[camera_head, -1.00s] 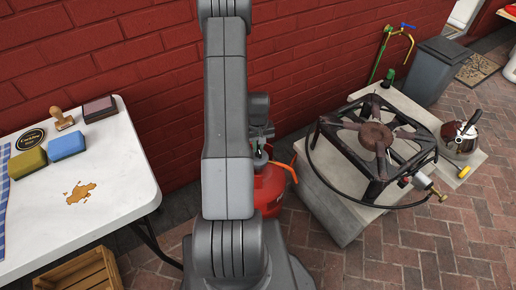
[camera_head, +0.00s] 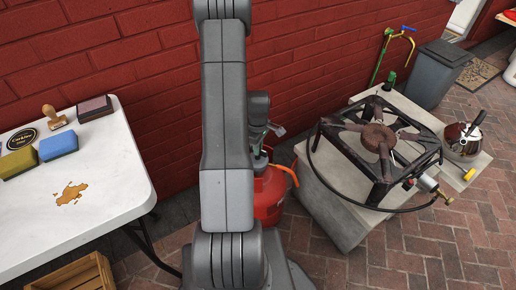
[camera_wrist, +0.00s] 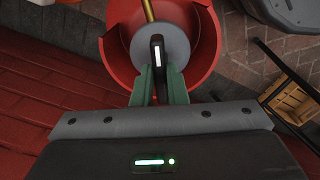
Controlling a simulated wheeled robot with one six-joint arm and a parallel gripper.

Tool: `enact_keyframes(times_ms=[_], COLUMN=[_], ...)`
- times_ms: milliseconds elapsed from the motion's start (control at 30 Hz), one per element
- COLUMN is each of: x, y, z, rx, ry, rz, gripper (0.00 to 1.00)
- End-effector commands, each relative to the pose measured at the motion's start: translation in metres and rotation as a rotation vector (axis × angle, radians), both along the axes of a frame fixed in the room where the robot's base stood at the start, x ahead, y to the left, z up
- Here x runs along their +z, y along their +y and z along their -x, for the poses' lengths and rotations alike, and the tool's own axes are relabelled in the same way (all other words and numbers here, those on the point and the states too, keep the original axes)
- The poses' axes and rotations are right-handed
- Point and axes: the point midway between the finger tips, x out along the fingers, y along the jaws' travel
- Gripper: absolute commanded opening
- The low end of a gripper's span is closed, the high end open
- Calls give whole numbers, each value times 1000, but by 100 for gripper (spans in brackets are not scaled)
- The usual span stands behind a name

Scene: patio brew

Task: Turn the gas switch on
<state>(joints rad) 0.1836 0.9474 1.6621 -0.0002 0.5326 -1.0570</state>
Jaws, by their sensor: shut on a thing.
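The red gas cylinder (camera_head: 268,198) stands on the paving between the table and the stove, partly hidden behind my arm. In the wrist view its red collar (camera_wrist: 203,50) surrounds a grey round regulator (camera_wrist: 178,42). A dark narrow switch lever with a white stripe (camera_wrist: 157,58) lies across the regulator. My gripper (camera_wrist: 158,74) has its green fingers shut on this lever, one on each side. In the head view my gripper is mostly hidden by my arm, above the cylinder. An orange hose (camera_head: 288,172) leaves the cylinder's top to the right.
A white table (camera_head: 115,190) is at left, with a wooden crate (camera_head: 80,275) below. The brick wall (camera_head: 150,60) is close behind the cylinder.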

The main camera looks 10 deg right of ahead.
Motion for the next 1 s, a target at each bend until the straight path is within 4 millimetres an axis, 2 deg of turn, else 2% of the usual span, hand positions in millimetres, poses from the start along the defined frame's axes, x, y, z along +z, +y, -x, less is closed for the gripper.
enact_keyframes(times_ms=[300,767,800,900,1000], x=[1,1,1,1,1], y=[0,0,0,0,0], z=[-2,-2,-2,-2,-1], rx=[94,106,106,106,105], ry=[-4,-4,-4,-4,-3], rz=[1,1,1,1,1], gripper=[0,0,17,35,35])
